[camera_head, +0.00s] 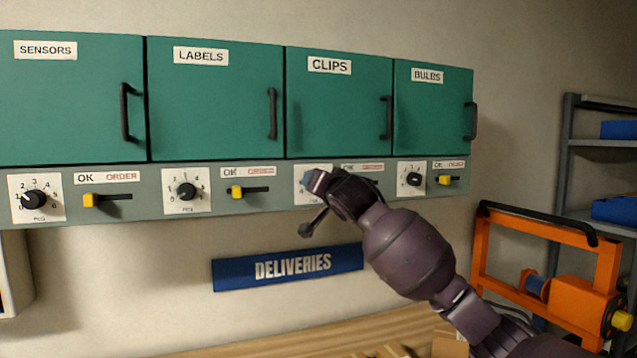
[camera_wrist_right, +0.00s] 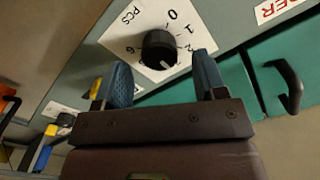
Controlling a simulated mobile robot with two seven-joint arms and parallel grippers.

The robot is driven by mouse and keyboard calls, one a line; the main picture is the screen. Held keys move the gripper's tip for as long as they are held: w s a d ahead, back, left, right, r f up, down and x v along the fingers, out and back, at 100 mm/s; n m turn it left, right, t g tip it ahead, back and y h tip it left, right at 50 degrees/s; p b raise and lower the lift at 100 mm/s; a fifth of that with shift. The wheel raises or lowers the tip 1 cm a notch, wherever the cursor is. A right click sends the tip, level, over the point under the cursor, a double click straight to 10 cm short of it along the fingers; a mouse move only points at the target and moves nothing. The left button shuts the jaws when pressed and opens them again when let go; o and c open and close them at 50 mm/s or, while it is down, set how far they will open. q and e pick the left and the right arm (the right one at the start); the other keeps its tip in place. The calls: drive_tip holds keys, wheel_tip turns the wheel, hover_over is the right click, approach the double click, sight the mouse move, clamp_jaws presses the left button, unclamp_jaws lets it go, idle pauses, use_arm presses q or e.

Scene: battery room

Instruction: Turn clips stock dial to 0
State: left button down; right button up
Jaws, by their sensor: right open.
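The clips stock dial is a black knob (camera_wrist_right: 160,49) on a white plate (camera_wrist_right: 118,38) in the right wrist view. The plate shows 0, 1, 2 and 6 and "PCS". The knob's white mark is on its lower side, away from the 0. My right gripper (camera_wrist_right: 163,80) is open, its two blue fingers on either side of the knob's near side; contact cannot be told. In the head view my right gripper (camera_head: 312,184) covers most of this dial, below the green CLIPS cabinet (camera_head: 337,110). My left gripper is not in view.
Similar dials sit below SENSORS (camera_head: 35,199), LABELS (camera_head: 186,191) and BULBS (camera_head: 413,179). Yellow-ended order sliders (camera_head: 90,200) lie between them. A blue DELIVERIES sign (camera_head: 287,268) hangs below. An orange frame (camera_head: 545,275) and grey shelves (camera_head: 567,150) stand at right.

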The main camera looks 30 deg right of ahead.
drive_tip(key=shift+x, duration=1)
drive_tip(key=shift+c, duration=0.2)
drive_tip(key=c, duration=0.9)
drive_tip(key=shift+n+p, duration=0.35)
drive_tip(key=shift+n, duration=0.05)
drive_tip(key=n+p, duration=0.1)
drive_tip(key=n, duration=2.2)
drive_tip(key=shift+w+a+f+p, duration=0.1)
drive_tip(key=shift+a+p, duration=0.15)
drive_tip(key=shift+p, duration=0.15)
